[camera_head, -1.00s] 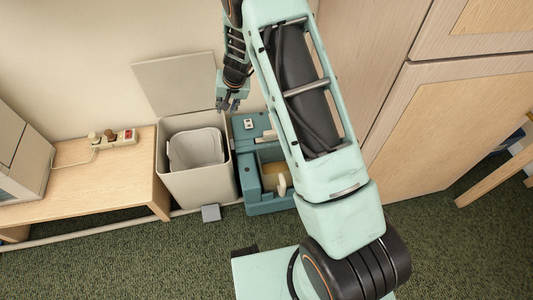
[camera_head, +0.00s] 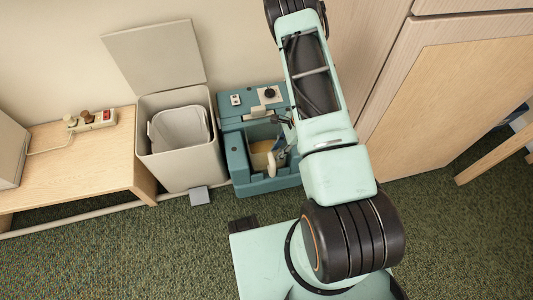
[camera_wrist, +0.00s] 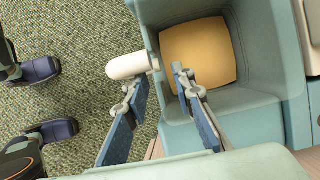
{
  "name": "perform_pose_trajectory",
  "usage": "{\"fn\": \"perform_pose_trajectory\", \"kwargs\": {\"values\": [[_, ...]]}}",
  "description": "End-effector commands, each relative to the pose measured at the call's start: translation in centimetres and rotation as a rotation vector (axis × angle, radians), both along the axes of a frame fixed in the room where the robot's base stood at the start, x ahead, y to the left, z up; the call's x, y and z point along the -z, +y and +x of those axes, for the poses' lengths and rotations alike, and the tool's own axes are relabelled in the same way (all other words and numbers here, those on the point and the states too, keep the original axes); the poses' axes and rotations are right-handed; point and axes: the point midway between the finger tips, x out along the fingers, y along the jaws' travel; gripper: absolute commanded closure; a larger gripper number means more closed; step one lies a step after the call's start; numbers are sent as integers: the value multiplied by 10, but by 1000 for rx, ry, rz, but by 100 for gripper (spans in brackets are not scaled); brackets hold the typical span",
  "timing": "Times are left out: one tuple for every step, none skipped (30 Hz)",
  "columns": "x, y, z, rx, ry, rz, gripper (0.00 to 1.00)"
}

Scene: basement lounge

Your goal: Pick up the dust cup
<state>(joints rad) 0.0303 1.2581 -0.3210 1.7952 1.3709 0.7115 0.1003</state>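A teal box-shaped unit (camera_head: 238,160) stands on the carpet by the wall. In its front is an open recess with a tan floor (camera_wrist: 198,52) and a white rounded handle (camera_head: 272,162). This part looks like the dust cup, though its outline is not clear. In the head view my arm partly hides the gripper.
A grey bin (camera_head: 182,173) with its lid raised stands directly left of the teal unit. A wooden cabinet (camera_head: 440,110) is at the right. Green carpet (camera_head: 130,245) is clear in front.

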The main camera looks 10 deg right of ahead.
Motion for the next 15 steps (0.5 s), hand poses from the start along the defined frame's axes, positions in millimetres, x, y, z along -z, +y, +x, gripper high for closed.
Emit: {"fn": "perform_pose_trajectory", "kwargs": {"values": [[4, 1, 0, -1, 1, 0, 77], [6, 1, 0, -2, 0, 0, 77], [10, 2, -1, -4, 1, -1, 77], [15, 3, -1, -4, 1, -1, 77], [20, 3, -2, -4, 2, -1, 77], [27, 4, -3, -4, 3, -2, 77], [32, 5, -2, -4, 2, -2, 77], [37, 6, -2, -4, 2, -1, 77], [42, 8, -2, -5, 1, 0, 77], [44, 10, -2, -4, 0, 0, 77], [47, 11, -2, -4, 0, 0, 77], [50, 12, -2, -3, 0, 0, 77], [52, 13, -2, -4, 1, -1, 77], [53, 13, -2, -3, 0, -1, 77], [53, 14, -2, -3, 0, -1, 77]]}}
